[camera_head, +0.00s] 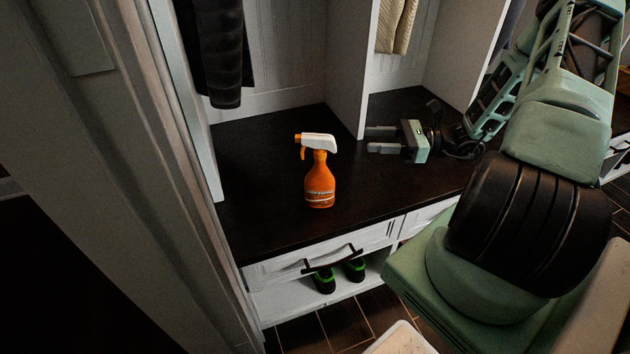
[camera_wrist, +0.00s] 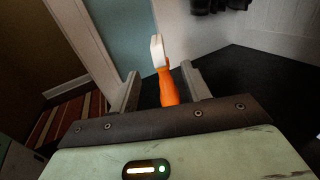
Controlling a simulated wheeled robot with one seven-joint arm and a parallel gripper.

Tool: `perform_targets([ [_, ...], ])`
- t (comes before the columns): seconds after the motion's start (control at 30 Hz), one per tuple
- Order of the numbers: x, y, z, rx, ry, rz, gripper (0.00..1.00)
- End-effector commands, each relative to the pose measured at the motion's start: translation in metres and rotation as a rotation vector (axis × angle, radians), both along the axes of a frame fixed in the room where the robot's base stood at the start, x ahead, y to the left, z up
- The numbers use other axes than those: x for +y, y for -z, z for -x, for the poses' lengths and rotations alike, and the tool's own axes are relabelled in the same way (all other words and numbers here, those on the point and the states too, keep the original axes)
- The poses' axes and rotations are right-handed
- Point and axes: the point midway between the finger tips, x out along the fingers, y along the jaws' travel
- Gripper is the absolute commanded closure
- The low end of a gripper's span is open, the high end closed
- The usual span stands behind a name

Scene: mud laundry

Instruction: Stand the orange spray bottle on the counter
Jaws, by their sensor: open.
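The orange spray bottle (camera_head: 319,185) with a white and orange trigger head stands upright on the dark counter (camera_head: 262,215), near its left part. My gripper (camera_head: 375,140) is open and empty to the right of the bottle, its two fingers pointing left, apart from the bottle. In the wrist view the bottle (camera_wrist: 168,88) shows beyond the gripper (camera_wrist: 163,82), between the two fingers in the picture. Its lower part is hidden there by the gripper body.
A white divider (camera_head: 350,68) rises behind the counter. A dark coat (camera_head: 222,50) and a cream cloth (camera_head: 396,25) hang above. A white wall edge (camera_head: 170,130) bounds the left. The counter around the bottle is clear.

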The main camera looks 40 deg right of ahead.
Motion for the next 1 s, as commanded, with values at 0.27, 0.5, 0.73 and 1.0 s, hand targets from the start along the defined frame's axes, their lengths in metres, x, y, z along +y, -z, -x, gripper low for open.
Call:
perform_targets([
  [0.27, 0.046, 0.001, -0.036, 0.002, -0.005, 0.001, 0.53],
  [0.5, 0.065, 0.001, -0.052, 0.002, -0.002, 0.002, 0.53],
  [0.73, 0.087, 0.003, -0.064, 0.001, -0.007, 0.002, 0.53],
  [1.0, 0.109, 0.002, -0.081, 0.001, -0.003, 0.003, 0.53],
])
